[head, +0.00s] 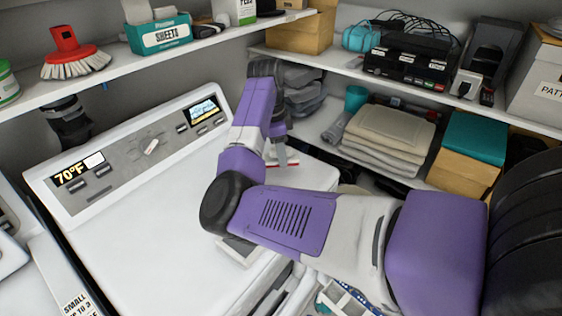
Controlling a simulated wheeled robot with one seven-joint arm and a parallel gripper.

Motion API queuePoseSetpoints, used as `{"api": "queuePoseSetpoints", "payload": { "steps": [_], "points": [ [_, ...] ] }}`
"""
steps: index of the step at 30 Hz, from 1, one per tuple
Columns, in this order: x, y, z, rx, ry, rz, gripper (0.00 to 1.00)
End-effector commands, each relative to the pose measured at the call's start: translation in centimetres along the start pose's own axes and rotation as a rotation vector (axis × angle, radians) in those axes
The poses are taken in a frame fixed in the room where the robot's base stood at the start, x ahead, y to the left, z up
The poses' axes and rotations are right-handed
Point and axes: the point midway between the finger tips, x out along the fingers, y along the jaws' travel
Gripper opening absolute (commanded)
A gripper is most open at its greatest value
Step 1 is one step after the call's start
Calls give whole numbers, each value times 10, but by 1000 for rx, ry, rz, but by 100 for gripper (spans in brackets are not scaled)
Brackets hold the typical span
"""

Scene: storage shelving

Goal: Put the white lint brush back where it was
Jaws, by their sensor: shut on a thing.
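My gripper (279,143) points down over the right end of the white washer top, below the bend of my purple wrist. It is shut on a small white piece with a red strip, which looks to be the white lint brush (284,162). Most of the brush is hidden by the gripper and arm, so its full shape and tilt do not show. I cannot tell whether it touches the surface under it.
A red brush with white bristles (76,55) and a teal sheets box (159,34) stand on the upper left shelf. Folded towels (388,137) and a teal-lidded box (468,150) fill the right shelf. The washer top (130,235) is clear at left.

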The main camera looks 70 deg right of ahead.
Motion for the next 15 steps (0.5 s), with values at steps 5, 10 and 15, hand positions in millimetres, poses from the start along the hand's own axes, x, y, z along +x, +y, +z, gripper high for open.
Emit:
{"api": "queuePoseSetpoints", "payload": {
  "steps": [5, 10, 15],
  "points": [
    [24, 1, 4, -3, 2, 4, 0],
    [38, 0, 6, -1, 0, 0, 0],
    [38, 0, 6, -1, 0, 0, 0]
  ]
}}
